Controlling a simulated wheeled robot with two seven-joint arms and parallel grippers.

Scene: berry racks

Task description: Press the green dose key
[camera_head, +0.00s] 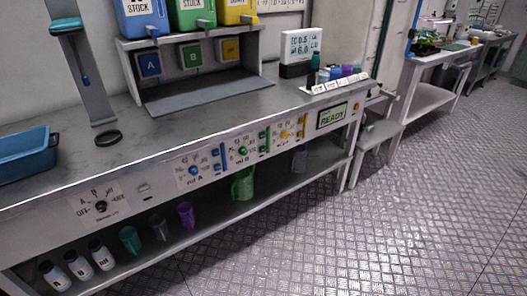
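The front panel of the grey bench carries blue, green and yellow control sections. In the green section, a green knob (243,151) sits on a white dial plate, and a narrow upright green key (264,141) stands just right of it. A blue key (222,158) and a blue knob (192,170) are to the left. A yellow knob (284,134) and a yellow key (302,126) are to the right. A small display (332,115) at the right end reads READY. Neither of my grippers is in view.
The bench top (230,110) is mostly clear in the middle. A blue bin (25,158) sits at its left and a grey stand (90,75) at the back. Several bottles and cups, including a green jug (243,184), stand on the lower shelf. The floor (380,220) in front is free.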

